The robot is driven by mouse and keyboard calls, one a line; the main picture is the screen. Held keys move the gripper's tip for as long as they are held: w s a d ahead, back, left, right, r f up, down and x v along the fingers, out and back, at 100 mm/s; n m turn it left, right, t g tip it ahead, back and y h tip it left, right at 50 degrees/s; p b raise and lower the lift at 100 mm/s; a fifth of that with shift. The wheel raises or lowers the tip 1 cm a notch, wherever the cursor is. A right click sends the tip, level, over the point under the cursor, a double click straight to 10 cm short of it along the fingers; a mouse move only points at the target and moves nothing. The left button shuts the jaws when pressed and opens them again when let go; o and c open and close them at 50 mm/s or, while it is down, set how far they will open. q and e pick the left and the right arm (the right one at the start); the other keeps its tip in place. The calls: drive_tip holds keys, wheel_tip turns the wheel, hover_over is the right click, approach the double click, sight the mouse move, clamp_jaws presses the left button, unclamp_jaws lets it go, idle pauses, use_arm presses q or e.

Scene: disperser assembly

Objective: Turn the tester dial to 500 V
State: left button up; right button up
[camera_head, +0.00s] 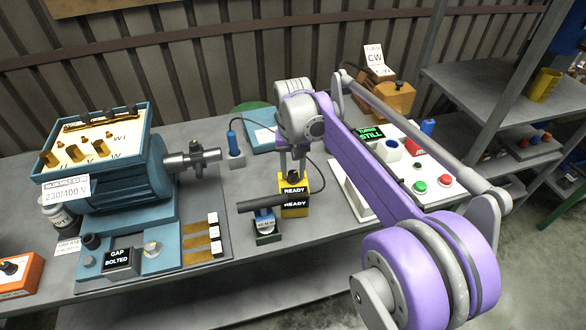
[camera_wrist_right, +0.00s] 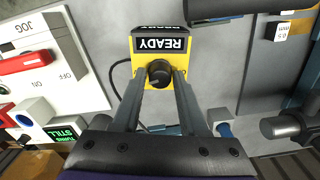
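The tester is a small yellow box (camera_head: 294,208) with black READY labels, standing on the bench near the middle of the head view. Its black dial (camera_wrist_right: 159,72) sits on its top, and a pale mark shows on the knob in the right wrist view. My right gripper (camera_wrist_right: 159,78) points down at the dial from above. Its two fingers stand on either side of the knob, with a small gap seeming to show, so it looks open. In the head view the fingers partly cover the dial (camera_head: 293,177). No voltage scale is readable. My left gripper is not in view.
A blue motor (camera_head: 120,170) stands left on the bench. A dark cylinder (camera_head: 262,203) lies beside the tester. A white control panel (camera_head: 425,183) with red and green buttons is at right, partly behind my right arm. A cable runs behind the tester.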

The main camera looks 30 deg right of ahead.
sight(293, 173)
drive_tip(key=o, duration=0.3)
wheel_tip(293, 173, up, 11)
drive_tip(key=shift+f+p, duration=0.1)
drive_tip(key=shift+p, duration=0.4)
